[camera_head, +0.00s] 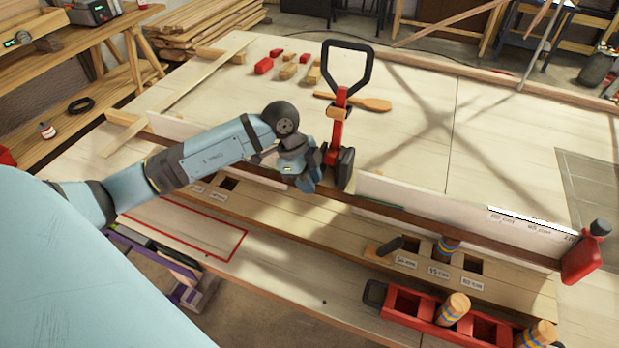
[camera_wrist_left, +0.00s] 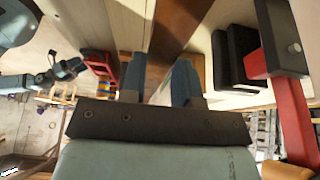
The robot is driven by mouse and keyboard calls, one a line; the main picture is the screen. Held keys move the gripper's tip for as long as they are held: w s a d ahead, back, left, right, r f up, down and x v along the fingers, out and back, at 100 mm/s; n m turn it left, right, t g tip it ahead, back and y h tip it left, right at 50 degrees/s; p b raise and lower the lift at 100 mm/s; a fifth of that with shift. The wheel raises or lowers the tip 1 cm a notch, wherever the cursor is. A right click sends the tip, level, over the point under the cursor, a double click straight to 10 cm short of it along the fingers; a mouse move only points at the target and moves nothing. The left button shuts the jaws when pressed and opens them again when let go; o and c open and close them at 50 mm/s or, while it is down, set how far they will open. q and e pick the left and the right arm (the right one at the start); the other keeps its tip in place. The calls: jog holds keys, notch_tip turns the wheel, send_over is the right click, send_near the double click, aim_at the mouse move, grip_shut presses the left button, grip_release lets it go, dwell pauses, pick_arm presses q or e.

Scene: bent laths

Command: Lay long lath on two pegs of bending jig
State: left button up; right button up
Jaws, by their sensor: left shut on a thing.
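My left gripper (camera_head: 305,172) is low over the workbench, beside a red clamp with a black loop handle (camera_head: 340,125). In the left wrist view its two blue fingers (camera_wrist_left: 160,82) are close together around something thin, mostly hidden, which looks like the long lath. A dark brown strip (camera_wrist_left: 185,28) runs away beyond the fingertips. The same strip (camera_head: 450,230) runs along the foot of a pale upright board (camera_head: 440,205) in the head view. I cannot tell which wooden parts are the jig's two pegs.
A red rack (camera_head: 405,303) with blue-banded wooden cylinders (camera_head: 454,308) stands at the front right. Behind it are labelled square slots. A wooden mallet-like paddle (camera_head: 372,103) and small blocks lie behind. The rear bench is mostly clear.

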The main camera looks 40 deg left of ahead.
pick_arm(q)
jog(key=shift+f, duration=0.35)
jog(key=o, duration=1.2)
jog(key=shift+p+v, duration=2.25)
jog(key=shift+v, duration=0.8)
